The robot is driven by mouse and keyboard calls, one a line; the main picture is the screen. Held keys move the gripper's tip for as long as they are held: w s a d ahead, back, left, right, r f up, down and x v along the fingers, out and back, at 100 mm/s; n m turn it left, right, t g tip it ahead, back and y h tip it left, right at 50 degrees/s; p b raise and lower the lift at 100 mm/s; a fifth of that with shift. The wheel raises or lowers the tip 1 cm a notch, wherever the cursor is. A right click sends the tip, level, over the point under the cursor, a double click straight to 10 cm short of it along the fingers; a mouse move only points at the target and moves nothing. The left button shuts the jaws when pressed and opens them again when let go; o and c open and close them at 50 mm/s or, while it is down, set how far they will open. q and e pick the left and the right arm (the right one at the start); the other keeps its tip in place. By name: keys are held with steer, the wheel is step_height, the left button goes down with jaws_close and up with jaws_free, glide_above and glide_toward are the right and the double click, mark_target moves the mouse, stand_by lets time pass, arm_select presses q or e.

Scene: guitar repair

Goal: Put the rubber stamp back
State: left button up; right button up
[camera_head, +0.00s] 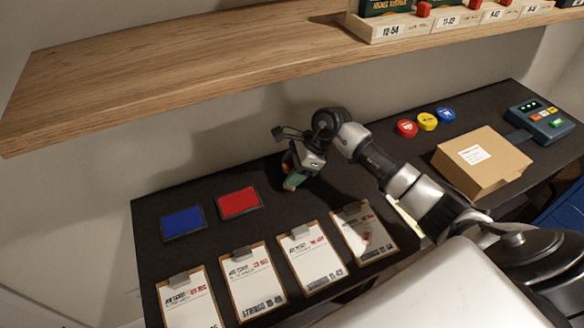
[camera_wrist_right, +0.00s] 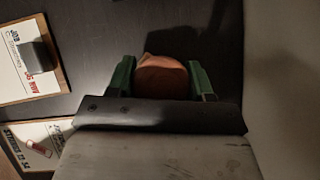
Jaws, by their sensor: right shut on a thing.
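The rubber stamp shows in the right wrist view as a rounded orange-brown wooden piece (camera_wrist_right: 161,76). My right gripper (camera_wrist_right: 162,78) has its two green fingers shut on it, one on each side. In the head view my right gripper (camera_head: 296,178) is over the dark table, to the right of the red ink pad (camera_head: 239,203) and the blue ink pad (camera_head: 183,223). Only a small orange-red bit of the stamp shows there. I cannot tell whether the stamp touches the table. The stamp's underside is hidden. My left gripper is not in view.
Several clipboards with papers (camera_head: 254,281) line the table's front. Round red (camera_head: 407,128), yellow (camera_head: 427,121) and blue (camera_head: 445,114) pieces, a cardboard box (camera_head: 482,163) and a keypad device (camera_head: 541,119) are at right. A wooden shelf (camera_head: 190,68) overhangs the back.

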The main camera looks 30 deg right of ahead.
steer(key=shift+f, duration=0.2)
steer(key=o, duration=0.8)
steer(key=shift+r, duration=0.1)
steer(key=shift+c, duration=0.2)
steer(key=shift+r, duration=0.1)
steer(key=shift+d+r, duration=0.1)
steer(key=shift+r, duration=0.1)
steer(key=b+v, duration=0.2)
steer(key=v, duration=0.9)
steer(key=shift+r, duration=0.3)
